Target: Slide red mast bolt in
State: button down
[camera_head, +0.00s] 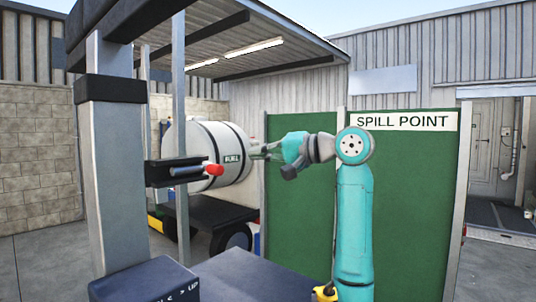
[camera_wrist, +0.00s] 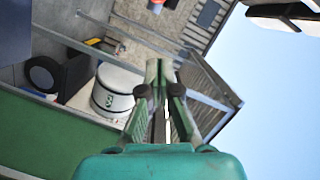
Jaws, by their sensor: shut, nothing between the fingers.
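The red mast bolt has a red knob (camera_head: 215,170) on a grey-blue rod (camera_head: 186,171). The rod lies in a black bracket (camera_head: 158,173) on the grey mast (camera_head: 112,180), and the knob stands out to the right. How deep the rod sits inside the bracket is hidden. My gripper (camera_head: 256,152) is to the right of the knob and a little higher in the picture, apart from it. In the wrist view its fingers (camera_wrist: 161,75) are shut and empty. I cannot make out the bolt for certain in the wrist view.
A white fuel tank (camera_head: 205,140) on a dark trailer (camera_head: 212,212) stands behind the bolt; the tank also shows in the wrist view (camera_wrist: 115,92). A green spill-point board (camera_head: 410,190) stands behind my arm. A thin grey post (camera_head: 181,100) rises near the bracket.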

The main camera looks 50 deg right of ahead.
aim_at(215, 165)
jog(key=w+a+f, duration=0.2)
jog(key=w+a, duration=0.2)
jog(key=shift+w+a+f, duration=0.15)
jog(key=shift+w+a, duration=0.15)
jog(key=shift+a, duration=0.1)
jog(key=a, duration=0.5)
jog(key=shift+s, duration=0.1)
dwell(0.4)
